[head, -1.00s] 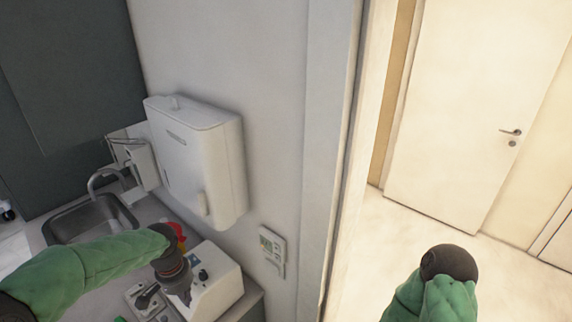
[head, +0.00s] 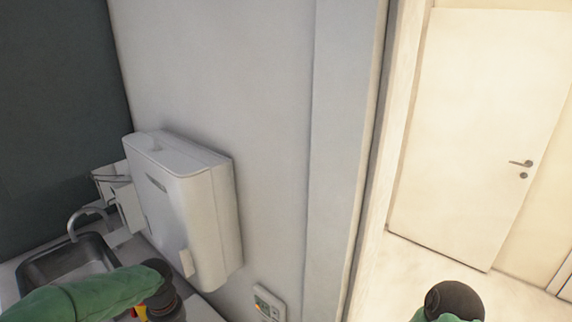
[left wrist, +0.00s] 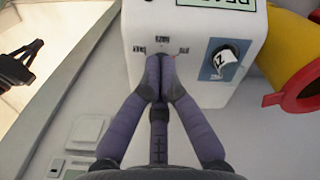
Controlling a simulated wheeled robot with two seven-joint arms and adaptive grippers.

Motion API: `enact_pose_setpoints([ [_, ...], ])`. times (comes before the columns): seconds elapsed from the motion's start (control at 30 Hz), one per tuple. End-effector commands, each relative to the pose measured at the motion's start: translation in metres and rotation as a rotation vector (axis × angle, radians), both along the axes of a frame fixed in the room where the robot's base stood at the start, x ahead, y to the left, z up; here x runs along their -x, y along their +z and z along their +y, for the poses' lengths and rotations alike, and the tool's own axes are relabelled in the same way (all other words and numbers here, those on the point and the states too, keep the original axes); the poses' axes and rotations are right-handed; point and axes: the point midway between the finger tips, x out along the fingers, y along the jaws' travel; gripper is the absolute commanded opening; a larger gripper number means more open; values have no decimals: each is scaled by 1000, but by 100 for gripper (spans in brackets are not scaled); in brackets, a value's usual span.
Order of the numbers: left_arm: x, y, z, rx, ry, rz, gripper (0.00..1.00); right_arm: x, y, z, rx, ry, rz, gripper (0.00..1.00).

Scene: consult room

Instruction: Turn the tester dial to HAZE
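The white tester (left wrist: 203,20) shows in the left wrist view, with a green label at its top edge. Small dark labels (left wrist: 162,39) sit in an arc on its front face. My left gripper (left wrist: 159,75) has its fingers drawn together just below these labels. Its fingertips cover the spot in the middle of the arc; no dial shows there, and I cannot tell whether one is between them. A white knob (left wrist: 223,61) on a blue plate is right of the fingers, clear of them. In the head view, the tester and my left fingers are out of frame.
A yellow and red object (left wrist: 300,75) stands right of the tester. In the head view, a white dispenser (head: 185,205) hangs above the counter, with a sink (head: 70,265) to its left. A wall unit (head: 268,304) is at the bottom. A closed door (head: 470,130) is at right.

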Motion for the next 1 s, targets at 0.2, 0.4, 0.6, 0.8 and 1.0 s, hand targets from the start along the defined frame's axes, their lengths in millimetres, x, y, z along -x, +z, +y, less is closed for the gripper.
enact_pose_setpoints([
  [0.2, 0, -19, 0, 0, 0, 0, 0, 0, -13, 0, 0, 0, 0, 0],
  [0.4, 0, -20, 0, 1, 0, 0, 0, 0, -13, 0, 0, 0, 0, 0],
  [0.6, -1, -20, -1, 1, 0, -1, 0, 0, -12, 0, 0, 0, 0, 0],
  [0.8, -2, -19, -2, 2, 0, -3, 0, 0, -12, 0, 0, 0, 0, 0],
  [1.0, -3, -19, -2, 2, 0, -5, 0, 0, -12, 0, 0, 0, 0, 0],
])
